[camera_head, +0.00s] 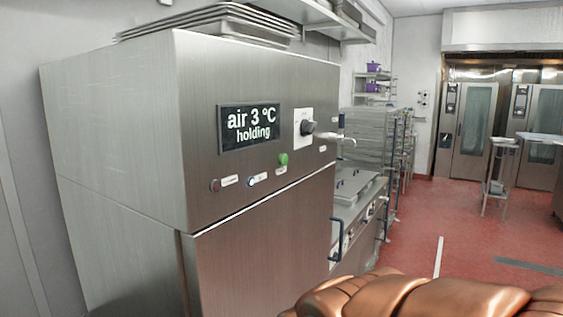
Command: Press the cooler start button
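The cooler (120,130) is a tall brushed-steel cabinet on the left. Its dark display (249,128) reads "air 3 °C holding". A dark rotary knob (307,127) sits on a white plate right of the display. My gripper is not in view.
Flat trays (215,20) lie on top of the cooler. Steel equipment with a blue handle (337,240) stands beyond it, with racks behind. Red floor (460,225) is open to the right, up to a steel stand (500,175) and tall ovens (470,120).

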